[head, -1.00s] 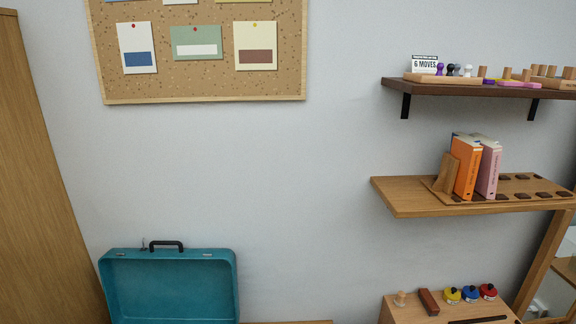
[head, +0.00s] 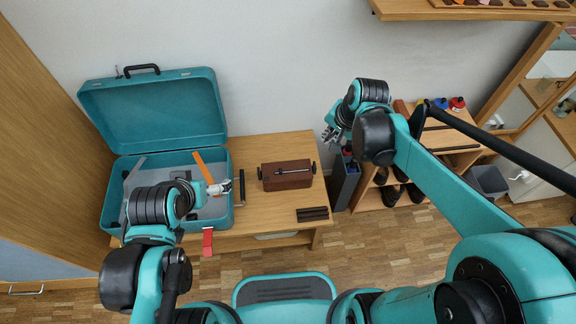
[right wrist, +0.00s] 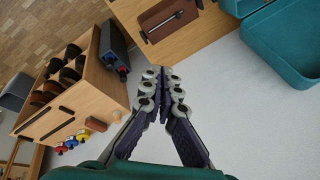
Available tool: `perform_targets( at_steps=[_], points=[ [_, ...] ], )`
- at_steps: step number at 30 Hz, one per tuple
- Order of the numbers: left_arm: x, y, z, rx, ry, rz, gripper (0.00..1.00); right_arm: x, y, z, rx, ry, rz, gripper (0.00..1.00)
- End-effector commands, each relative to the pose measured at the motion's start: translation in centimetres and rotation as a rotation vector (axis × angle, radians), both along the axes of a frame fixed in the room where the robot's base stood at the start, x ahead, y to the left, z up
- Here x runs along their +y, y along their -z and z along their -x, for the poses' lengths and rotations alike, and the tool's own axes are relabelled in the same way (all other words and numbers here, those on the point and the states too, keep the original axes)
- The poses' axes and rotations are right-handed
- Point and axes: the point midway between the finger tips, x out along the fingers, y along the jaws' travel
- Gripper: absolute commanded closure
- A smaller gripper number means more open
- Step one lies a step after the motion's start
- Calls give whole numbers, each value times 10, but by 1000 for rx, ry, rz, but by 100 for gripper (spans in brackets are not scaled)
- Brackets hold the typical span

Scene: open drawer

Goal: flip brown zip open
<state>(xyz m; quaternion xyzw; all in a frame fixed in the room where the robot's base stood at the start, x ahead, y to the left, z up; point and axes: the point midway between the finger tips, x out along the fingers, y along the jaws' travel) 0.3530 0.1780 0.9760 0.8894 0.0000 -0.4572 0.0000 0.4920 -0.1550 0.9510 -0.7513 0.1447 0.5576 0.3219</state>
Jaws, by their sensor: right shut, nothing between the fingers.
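The table (head: 262,215) is bare around the box, except for a dark bar (head: 242,187) and dark strips (head: 312,214). A red tag (head: 208,241) hangs at the front. A grey bin (head: 344,180) and a low wooden shelf (head: 452,140) stand to the right.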

Motion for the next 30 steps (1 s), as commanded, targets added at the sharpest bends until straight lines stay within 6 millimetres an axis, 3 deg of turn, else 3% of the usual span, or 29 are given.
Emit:
perform_targets(
  at_steps=[1,6,13,18,21,30],
  points=[
    [0,-1,0,0,0,0,0,2,10,-17,33,50,-34,100],
    [0,-3,0,0,0,0,0,8,54,-61,161,238,-147,100],
    [0,-6,0,0,0,0,0,17,137,-105,347,491,-270,100],
    [0,-7,0,0,0,0,0,22,199,-119,469,647,-327,100],
    [0,-8,0,0,0,0,0,24,223,-121,517,707,-345,100],
    [0,-1,0,0,0,0,0,31,257,-121,555,755,-356,100]
  ],
)
